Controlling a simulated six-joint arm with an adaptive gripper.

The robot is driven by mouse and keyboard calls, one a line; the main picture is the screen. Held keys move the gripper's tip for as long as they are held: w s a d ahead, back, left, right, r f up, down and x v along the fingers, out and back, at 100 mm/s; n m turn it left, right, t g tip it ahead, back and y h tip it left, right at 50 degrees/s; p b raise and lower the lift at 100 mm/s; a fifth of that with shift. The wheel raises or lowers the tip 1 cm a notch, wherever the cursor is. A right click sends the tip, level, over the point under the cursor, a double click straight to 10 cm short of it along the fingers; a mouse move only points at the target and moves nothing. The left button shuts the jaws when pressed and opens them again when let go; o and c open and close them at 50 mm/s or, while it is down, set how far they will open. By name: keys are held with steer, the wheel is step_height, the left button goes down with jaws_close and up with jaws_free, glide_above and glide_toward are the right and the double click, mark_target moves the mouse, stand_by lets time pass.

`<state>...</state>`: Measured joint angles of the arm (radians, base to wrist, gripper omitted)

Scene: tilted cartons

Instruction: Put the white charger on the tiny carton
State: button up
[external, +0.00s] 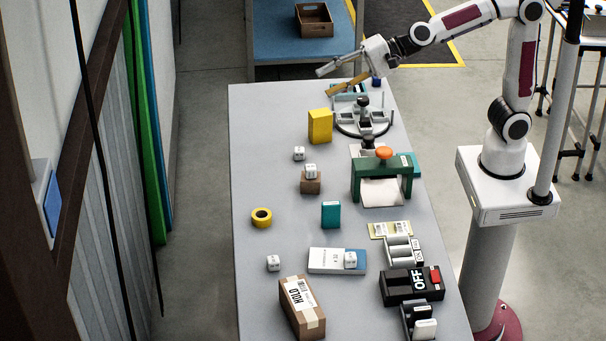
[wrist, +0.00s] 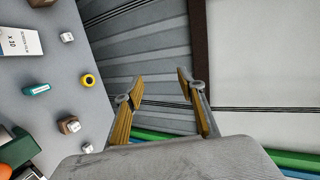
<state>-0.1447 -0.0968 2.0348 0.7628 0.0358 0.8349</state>
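A tiny brown carton (external: 311,187) stands mid-table with a small white charger-like cube (external: 310,170) on top. It also shows in the wrist view, where the carton (wrist: 64,124) is tilted by the camera angle. Similar white cubes are a back cube (external: 299,153) on the table, a front cube (external: 273,263) on the table, and one (external: 350,260) on a white-and-blue box. I cannot tell which is the named charger. My gripper (external: 333,79) is above the table's far end, away from them. In the wrist view its fingers (wrist: 160,77) are spread and empty.
A yellow box (external: 320,126), teal box (external: 331,214), yellow tape roll (external: 261,217) and large HOLD carton (external: 302,308) stand around the table. A green frame (external: 357,185) and black OFF box (external: 398,287) line the right side. The table's left strip is mostly clear.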

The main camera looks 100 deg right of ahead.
steer(key=s+d+f+n+g, duration=0.2)
steer(key=s+f+n, duration=0.3)
steer(key=s, duration=0.6)
steer(key=s+d+f+n+g+h, duration=0.1)
steer(key=s+d+f+n+g, duration=0.2)
steer(key=s, duration=0.9)
steer(key=s+d+f+n+g+h, duration=0.1)
steer(key=s+d+f+n+g, duration=0.1)
steer(key=s+d+f+n, duration=0.2)
steer(key=s+f+n, duration=0.3)
steer(key=s+n, duration=0.1)
steer(key=s, duration=0.3)
steer(key=shift+s+g, duration=0.2)
steer(key=shift+g, duration=0.1)
